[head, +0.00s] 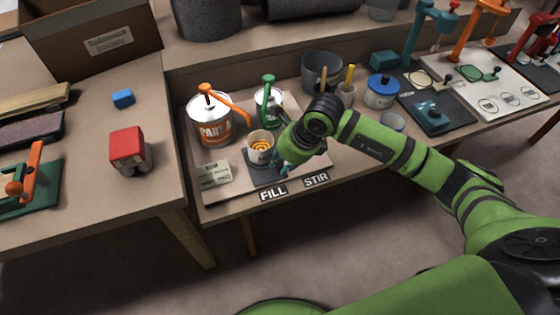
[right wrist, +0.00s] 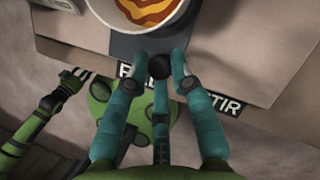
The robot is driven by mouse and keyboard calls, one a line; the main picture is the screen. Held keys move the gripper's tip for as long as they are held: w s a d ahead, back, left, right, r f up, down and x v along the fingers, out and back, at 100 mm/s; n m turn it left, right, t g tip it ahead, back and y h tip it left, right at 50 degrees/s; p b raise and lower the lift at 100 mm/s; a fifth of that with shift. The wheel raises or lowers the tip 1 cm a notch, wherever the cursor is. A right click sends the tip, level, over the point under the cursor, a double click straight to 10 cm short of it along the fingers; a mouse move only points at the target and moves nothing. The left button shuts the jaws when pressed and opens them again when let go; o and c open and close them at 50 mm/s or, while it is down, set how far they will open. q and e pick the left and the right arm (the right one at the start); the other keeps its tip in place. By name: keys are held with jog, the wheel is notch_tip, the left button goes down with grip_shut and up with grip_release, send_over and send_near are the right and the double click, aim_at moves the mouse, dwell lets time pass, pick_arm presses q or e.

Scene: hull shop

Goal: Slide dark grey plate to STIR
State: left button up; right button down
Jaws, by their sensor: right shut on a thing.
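The dark grey plate (head: 262,180) lies flat at the front of the worktop, behind the FILL label (head: 272,193). It also shows in the right wrist view (right wrist: 124,44). A white cup (head: 260,148) with orange and yellow swirls inside stands on it. The STIR label (head: 316,180) is to the right of FILL. My right gripper (head: 284,163) is at the plate's front right. In the right wrist view its teal fingers are shut around a round black knob (right wrist: 160,66) at the plate's front edge.
Behind the cup stand a paint can (head: 209,122) and a smaller can with a green handle (head: 267,106). A grey pot (head: 321,72) and a blue-lidded jar (head: 381,92) stand farther right. A card (head: 215,174) lies left of the plate.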

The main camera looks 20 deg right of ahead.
jog(key=d, duration=0.2)
jog(key=d+b, duration=0.1)
jog(key=d, duration=0.2)
jog(key=shift+w+f, duration=0.15)
jog(key=shift+f, duration=0.05)
jog(key=d+b, duration=0.1)
jog(key=d, duration=0.1)
jog(key=shift+d, duration=0.3)
jog(key=d+b, duration=0.1)
jog(key=d, duration=0.3)
jog(key=shift+r, duration=0.15)
pick_arm(q)
jog(key=w, duration=0.4)
jog(key=shift+d+f, duration=0.1)
jog(key=shift+d, duration=0.3)
pick_arm(e)
jog(key=shift+w+d+r, duration=0.1)
jog(key=shift+w+d, duration=0.05)
jog(key=shift+d, duration=0.15)
jog(key=c, duration=1.1)
grip_release()
jog(key=shift+d, duration=0.1)
pick_arm(q)
jog(key=shift+d, duration=0.1)
